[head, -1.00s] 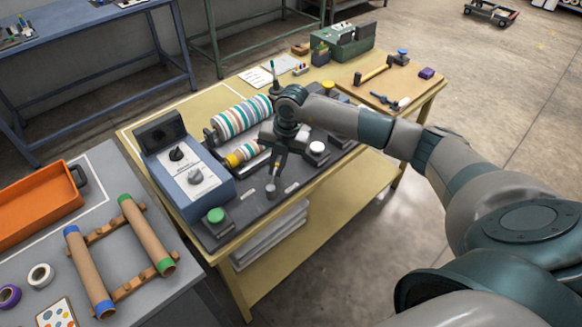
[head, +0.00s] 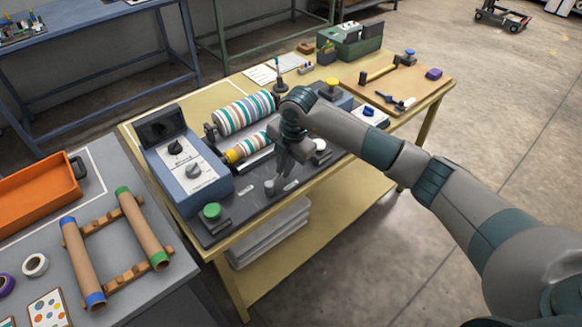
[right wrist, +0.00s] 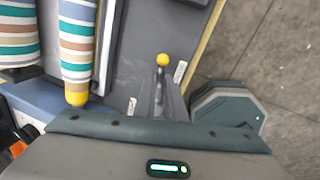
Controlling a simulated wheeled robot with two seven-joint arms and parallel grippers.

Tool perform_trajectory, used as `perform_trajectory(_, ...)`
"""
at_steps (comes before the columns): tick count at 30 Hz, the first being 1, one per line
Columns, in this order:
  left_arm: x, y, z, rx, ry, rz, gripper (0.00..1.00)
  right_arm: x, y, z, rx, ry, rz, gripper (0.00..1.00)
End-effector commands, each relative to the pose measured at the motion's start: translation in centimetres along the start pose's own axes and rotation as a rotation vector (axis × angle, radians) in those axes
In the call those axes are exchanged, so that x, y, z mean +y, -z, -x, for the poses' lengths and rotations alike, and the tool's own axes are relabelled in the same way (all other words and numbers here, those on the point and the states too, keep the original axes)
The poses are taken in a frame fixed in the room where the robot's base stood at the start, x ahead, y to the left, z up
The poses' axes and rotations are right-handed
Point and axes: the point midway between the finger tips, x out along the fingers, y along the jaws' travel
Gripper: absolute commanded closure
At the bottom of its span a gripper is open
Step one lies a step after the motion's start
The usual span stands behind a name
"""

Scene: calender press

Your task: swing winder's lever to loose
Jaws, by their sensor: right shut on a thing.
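The winder (head: 222,217) is a dark plate on the yellow table with striped rolls and a blue control box (head: 190,175). A small grey upright post (head: 268,187) stands near the plate's front edge, between two white labels. My right gripper (head: 281,172) is just above and right of this post, pointing down. In the right wrist view a yellow ball knob (right wrist: 162,60) sits at its fingertips, between the labels. My left gripper is not in view.
A green button (head: 211,211) is at the plate's left front corner. A white-topped knob (head: 319,145) is close right of the gripper. Striped rolls (head: 244,114) lie behind it. An orange tray (head: 38,190) and a cardboard-tube rack (head: 138,222) are on the left grey table.

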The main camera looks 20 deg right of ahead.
Motion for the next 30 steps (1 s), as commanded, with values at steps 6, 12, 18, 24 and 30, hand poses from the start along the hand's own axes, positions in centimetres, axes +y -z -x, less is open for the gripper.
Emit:
perform_trajectory(6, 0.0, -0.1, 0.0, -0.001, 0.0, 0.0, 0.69, 0.0, -0.2, 0.1, -0.002, 0.0, -0.004, 1.0)
perform_trajectory(12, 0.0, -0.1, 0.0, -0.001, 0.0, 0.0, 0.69, -0.1, -0.1, 0.0, -0.002, 0.0, -0.003, 0.71)
perform_trajectory(18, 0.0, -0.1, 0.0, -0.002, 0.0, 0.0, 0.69, -0.1, -0.1, 0.0, -0.001, 0.001, -0.002, 0.71)
perform_trajectory(24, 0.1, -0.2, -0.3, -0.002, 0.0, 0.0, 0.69, 0.0, -0.1, 0.7, -0.002, -0.002, -0.002, 0.71)
perform_trajectory(30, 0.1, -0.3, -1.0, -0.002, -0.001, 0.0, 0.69, 0.0, -0.1, 2.8, -0.002, -0.002, 0.001, 0.71)
